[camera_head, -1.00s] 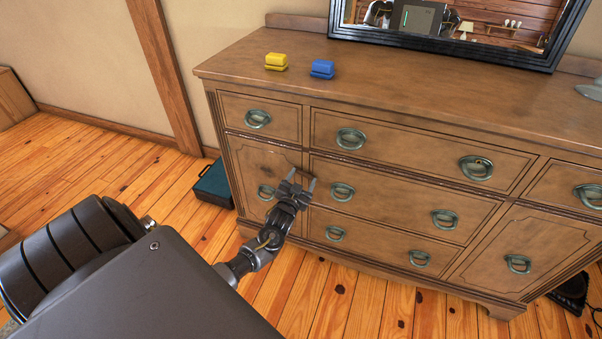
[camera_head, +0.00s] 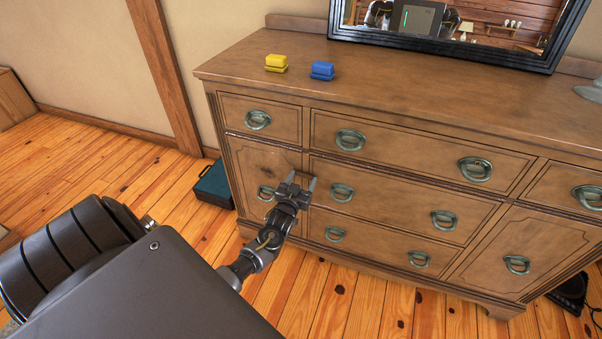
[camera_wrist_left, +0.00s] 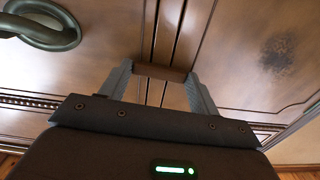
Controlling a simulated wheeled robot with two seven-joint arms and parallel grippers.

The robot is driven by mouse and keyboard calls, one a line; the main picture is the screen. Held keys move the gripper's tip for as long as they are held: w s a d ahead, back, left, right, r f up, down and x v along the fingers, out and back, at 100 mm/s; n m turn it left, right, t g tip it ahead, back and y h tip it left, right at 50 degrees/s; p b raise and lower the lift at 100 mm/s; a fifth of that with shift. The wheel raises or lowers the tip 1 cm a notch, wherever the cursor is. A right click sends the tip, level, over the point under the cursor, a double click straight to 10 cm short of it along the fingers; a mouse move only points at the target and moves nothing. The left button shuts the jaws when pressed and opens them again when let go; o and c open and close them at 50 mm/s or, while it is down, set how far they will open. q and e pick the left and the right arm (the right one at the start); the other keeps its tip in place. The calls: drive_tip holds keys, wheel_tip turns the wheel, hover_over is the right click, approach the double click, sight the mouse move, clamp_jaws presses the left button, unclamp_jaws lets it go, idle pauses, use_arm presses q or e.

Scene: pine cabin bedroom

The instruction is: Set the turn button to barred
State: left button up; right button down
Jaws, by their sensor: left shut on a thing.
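The turn button (camera_wrist_left: 160,72) is a small brown wooden bar in the left wrist view. It lies between my left gripper's fingertips and crosses the dark seam lines on the dresser front. My left gripper (camera_head: 302,181) is at the dresser front, between the left door (camera_head: 262,172) and the middle drawers. Its two grey fingers (camera_wrist_left: 160,78) are shut on the bar's ends in the left wrist view. In the head view the button is too small and hidden by the gripper to make out. My right gripper does not show.
A ring handle (camera_wrist_left: 40,25) is close to the left gripper in the wrist view. A yellow case (camera_head: 276,63) and a blue case (camera_head: 322,70) sit on the dresser top, near a mirror (camera_head: 450,30). A dark green box (camera_head: 214,185) stands on the floor at left.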

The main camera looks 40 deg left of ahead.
use_arm(q)
drive_tip(key=o, duration=0.7)
drive_tip(key=shift+o, duration=1.3)
drive_tip(key=shift+s+d, duration=0.2)
drive_tip(key=shift+s, duration=0.35)
drive_tip(key=p+v, duration=0.1)
drive_tip(key=v, duration=0.8)
drive_tip(key=shift+s+d, duration=0.15)
drive_tip(key=shift+s, duration=0.15)
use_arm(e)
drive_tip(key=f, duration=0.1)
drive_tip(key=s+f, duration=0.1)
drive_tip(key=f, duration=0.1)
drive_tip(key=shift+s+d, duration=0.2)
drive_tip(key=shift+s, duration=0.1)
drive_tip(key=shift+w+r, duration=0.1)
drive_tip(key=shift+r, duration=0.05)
